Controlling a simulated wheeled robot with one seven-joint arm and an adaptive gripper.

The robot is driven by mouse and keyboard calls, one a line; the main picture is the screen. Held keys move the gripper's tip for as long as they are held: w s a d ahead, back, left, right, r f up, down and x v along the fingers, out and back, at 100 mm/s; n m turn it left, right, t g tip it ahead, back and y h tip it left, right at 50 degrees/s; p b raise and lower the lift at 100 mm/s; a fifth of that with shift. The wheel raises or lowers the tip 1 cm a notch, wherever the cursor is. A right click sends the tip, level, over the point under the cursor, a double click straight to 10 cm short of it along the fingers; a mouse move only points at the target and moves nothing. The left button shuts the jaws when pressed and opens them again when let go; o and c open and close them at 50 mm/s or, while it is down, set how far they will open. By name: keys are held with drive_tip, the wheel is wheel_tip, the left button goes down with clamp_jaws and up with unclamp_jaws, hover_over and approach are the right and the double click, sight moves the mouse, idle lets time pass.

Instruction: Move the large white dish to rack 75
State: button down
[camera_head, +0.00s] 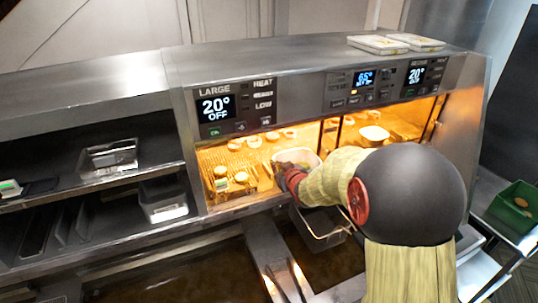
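A pale white dish (309,158) sits in the lit warming cabinet, right at the tip of my gripper (289,176). My arm reaches in from the right and covers part of the cabinet. The fingers are small and dark here, and I cannot tell whether they touch or hold the dish. A second white dish (374,133) is deeper in the cabinet to the right. The left display (217,107) reads 20° OFF, the middle display (364,78) looks like 65°, and the right display (416,75) reads 20°. I see no label 75.
Several round food pieces (241,177) lie in the cabinet's left bay. A fryer basket (322,236) hangs below the cabinet edge. Metal containers (108,158) stand on the left shelves. Two flat trays (378,44) lie on top. A green bin (513,207) is at the right.

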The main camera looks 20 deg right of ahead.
drive_tip(key=w, duration=0.4)
drive_tip(key=w+p, duration=0.1)
drive_tip(key=w, duration=0.2)
drive_tip(key=w+d+p, duration=0.1)
drive_tip(key=w, duration=0.3)
drive_tip(key=shift+w+r, duration=0.15)
drive_tip(key=shift+w, duration=0.15)
drive_tip(key=shift+w+f+p, duration=0.1)
drive_tip(key=shift+f+p, duration=0.55)
drive_tip(key=shift+f, duration=1.15)
drive_tip(key=shift+f, duration=0.15)
drive_tip(key=c, duration=2)
unclamp_jaws()
drive_tip(key=shift+c, duration=0.2)
